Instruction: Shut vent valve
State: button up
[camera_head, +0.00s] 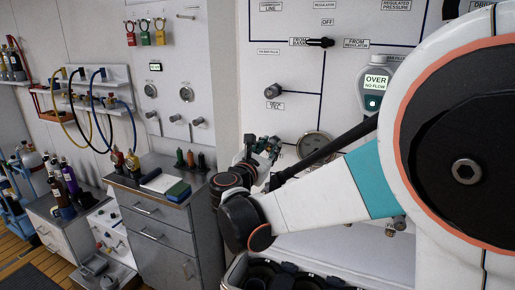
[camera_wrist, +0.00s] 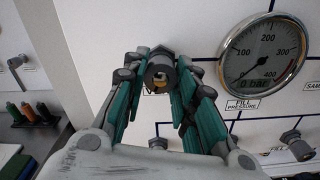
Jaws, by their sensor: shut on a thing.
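My gripper (camera_wrist: 160,72) has its green-and-grey fingers shut on a dark round valve knob (camera_wrist: 160,76), one finger on each side. The knob sticks out from the white panel (camera_wrist: 100,30), left of a pressure gauge (camera_wrist: 265,55) that reads 0 bar. No label for this knob is readable, so I cannot tell from the picture that it is the vent valve. In the head view my gripper (camera_head: 263,148) is at the panel beside the same gauge (camera_head: 313,146), and it hides the knob.
Another knob (camera_head: 271,91) stands higher on the panel, and a lever (camera_head: 320,42) sits above it. A display (camera_head: 375,84) reads "OVER NO FLOW". A grey cabinet (camera_head: 150,222) with bottles and books stands at left. More fittings (camera_wrist: 298,145) lie below the gauge.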

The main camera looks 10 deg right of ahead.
jog(key=m, duration=0.4)
jog(key=shift+m+p, duration=0.3)
jog(key=shift+p, duration=0.1)
jog(key=m, duration=0.3)
jog(key=shift+m, duration=0.3)
jog(key=m+p, duration=0.1)
jog(key=m, duration=0.3)
jog(key=shift+m, duration=0.3)
jog(key=m, duration=0.3)
jog(key=shift+m, duration=0.3)
jog(key=m+p, duration=0.1)
jog(key=m, duration=0.9)
jog(key=shift+s+r+m, duration=0.1)
jog(key=shift+m, duration=2)
jog(key=shift+r, duration=0.1)
